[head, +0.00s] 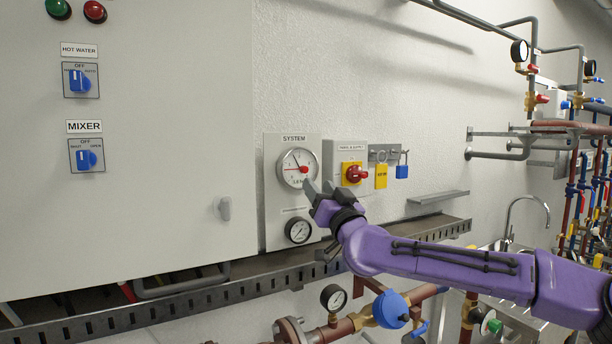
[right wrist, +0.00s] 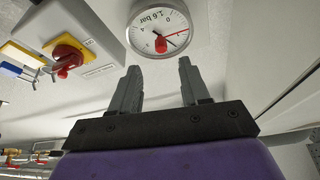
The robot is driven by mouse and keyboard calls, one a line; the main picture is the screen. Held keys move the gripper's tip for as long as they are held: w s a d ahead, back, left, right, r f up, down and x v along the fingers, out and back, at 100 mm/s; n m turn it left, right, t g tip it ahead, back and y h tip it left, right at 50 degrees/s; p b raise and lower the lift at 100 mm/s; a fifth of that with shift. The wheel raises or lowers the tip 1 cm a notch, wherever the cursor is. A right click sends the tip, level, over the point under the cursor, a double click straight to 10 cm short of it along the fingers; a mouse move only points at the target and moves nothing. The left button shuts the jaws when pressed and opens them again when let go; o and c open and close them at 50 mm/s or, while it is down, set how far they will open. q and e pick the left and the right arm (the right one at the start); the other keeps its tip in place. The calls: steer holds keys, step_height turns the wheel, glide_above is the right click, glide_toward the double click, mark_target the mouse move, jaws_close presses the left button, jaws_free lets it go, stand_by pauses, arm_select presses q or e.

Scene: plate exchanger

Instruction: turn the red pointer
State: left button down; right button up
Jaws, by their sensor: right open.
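The system gauge (head: 297,168) is a round white dial on a grey panel under the label SYSTEM. Its red pointer (head: 304,169) has a red knob at the dial's middle; in the right wrist view the red knob (right wrist: 161,45) shows at the top, on the dial marked bar. My right gripper (head: 318,190) is just below and right of the dial in the head view. In the right wrist view its two fingers (right wrist: 158,85) are apart and empty, pointing toward the dial, with the knob beyond their tips. No contact shows. My left gripper is not in view.
Right of the gauge is a red rotary switch (head: 356,173) on a yellow plate, then a yellow tag (head: 381,176) and a blue padlock (head: 402,165). A smaller gauge (head: 298,230) sits below. A slotted metal tray (head: 200,296) runs beneath. A large grey cabinet (head: 150,200) stands left.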

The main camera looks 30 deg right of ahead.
mark_target(306, 171)
steer(key=p+x, duration=0.3)
steer(key=x, duration=0.3)
steer(key=shift+w+a+r, duration=0.1)
steer(key=shift+w+r, duration=0.05)
steer(key=shift+r, duration=0.05)
steer(key=shift+w, duration=0.4)
steer(key=shift+s, duration=0.1)
jaws_close()
